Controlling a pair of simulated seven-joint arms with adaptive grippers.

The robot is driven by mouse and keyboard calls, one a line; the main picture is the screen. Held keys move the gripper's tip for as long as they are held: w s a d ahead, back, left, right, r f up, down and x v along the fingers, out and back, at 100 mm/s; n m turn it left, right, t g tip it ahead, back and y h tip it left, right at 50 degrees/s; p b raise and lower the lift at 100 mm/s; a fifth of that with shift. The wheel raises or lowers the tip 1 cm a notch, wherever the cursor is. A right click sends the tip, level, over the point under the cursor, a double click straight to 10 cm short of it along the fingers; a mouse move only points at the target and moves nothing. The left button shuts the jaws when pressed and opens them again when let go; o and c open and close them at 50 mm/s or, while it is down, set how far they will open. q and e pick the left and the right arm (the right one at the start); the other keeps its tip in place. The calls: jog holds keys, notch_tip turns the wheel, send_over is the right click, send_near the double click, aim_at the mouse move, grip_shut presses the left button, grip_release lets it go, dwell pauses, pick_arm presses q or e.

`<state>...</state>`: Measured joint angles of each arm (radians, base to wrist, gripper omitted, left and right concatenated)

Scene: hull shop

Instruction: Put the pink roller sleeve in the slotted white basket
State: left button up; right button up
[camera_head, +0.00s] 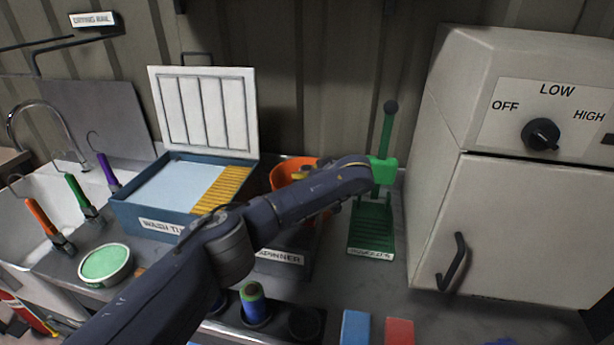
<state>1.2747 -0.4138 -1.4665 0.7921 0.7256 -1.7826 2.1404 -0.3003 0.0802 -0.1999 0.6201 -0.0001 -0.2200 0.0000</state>
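I cannot make out a pink roller sleeve in this view. I see no slotted white basket either; the only slotted white thing is an upright panel (207,108) standing at the back of the blue wash tub. My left arm comes in from the lower left and crosses the middle of the counter. Its far end is over the right side of the orange spinner bowl, in front of the green stand. The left gripper's fingers are hidden, so I cannot see whether they hold anything. My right gripper is not in view.
The wash tub (147,213) has a yellow ribbed strip (222,190). The orange bowl (286,172) is partly behind my arm. A green stand (372,228), a white cabinet (520,230), a green round dish (105,264), hanging rollers (82,197), and blue (355,328) and red (399,332) blocks surround it.

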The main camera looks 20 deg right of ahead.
pick_arm(q)
jog(key=shift+a+f, duration=0.55)
jog(key=shift+f, duration=0.1)
jog(key=shift+r, duration=0.1)
jog(key=shift+d+r, duration=0.1)
jog(key=shift+r, duration=0.4)
jog(key=v, duration=1.2)
jog(key=shift+w+d+r, duration=0.1)
jog(key=shift+d+r, duration=0.1)
jog(key=shift+r, duration=0.2)
